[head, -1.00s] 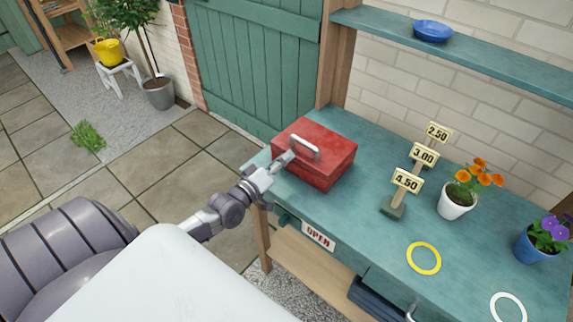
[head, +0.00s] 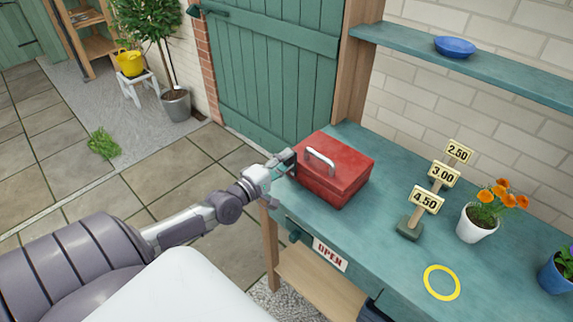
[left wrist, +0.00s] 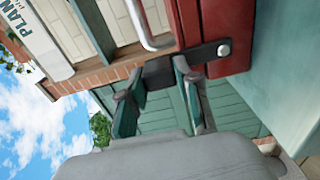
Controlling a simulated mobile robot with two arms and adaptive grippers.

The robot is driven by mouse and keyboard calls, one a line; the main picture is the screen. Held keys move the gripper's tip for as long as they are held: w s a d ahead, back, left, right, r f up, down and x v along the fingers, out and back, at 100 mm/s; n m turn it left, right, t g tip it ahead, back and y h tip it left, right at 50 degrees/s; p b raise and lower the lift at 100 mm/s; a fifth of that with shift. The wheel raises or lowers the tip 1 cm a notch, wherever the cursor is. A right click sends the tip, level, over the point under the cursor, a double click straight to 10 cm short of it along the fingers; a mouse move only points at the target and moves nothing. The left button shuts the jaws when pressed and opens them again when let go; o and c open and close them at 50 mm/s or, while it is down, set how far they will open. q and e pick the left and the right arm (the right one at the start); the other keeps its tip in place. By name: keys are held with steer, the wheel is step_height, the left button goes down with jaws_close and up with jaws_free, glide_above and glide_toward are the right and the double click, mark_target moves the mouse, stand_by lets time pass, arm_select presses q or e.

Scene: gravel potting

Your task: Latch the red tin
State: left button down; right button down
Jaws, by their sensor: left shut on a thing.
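The red tin (head: 338,172) stands with its lid down at the back left corner of the green bench, its metal handle (head: 319,160) on top. My left gripper (head: 282,164) is at the tin's left side. In the left wrist view, a dark latch strap (left wrist: 208,53) with a silver rivet sticks out from the red tin (left wrist: 226,20). My left gripper (left wrist: 160,78) is shut on the strap's outer end, between its two fingers. The strap stands away from the tin's wall there. My right gripper is not in view.
The green bench (head: 385,255) has price signs (head: 443,175), an orange-flowered pot (head: 478,223) and a yellow ring (head: 441,282) to the tin's right. A blue bowl (head: 455,46) sits on the shelf above.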

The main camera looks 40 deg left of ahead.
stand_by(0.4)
arm_select(q)
steer(key=c, duration=0.8)
jaws_free()
steer(key=shift+a, duration=0.1)
steer(key=s, duration=1.2)
steer(key=shift+a, duration=0.45)
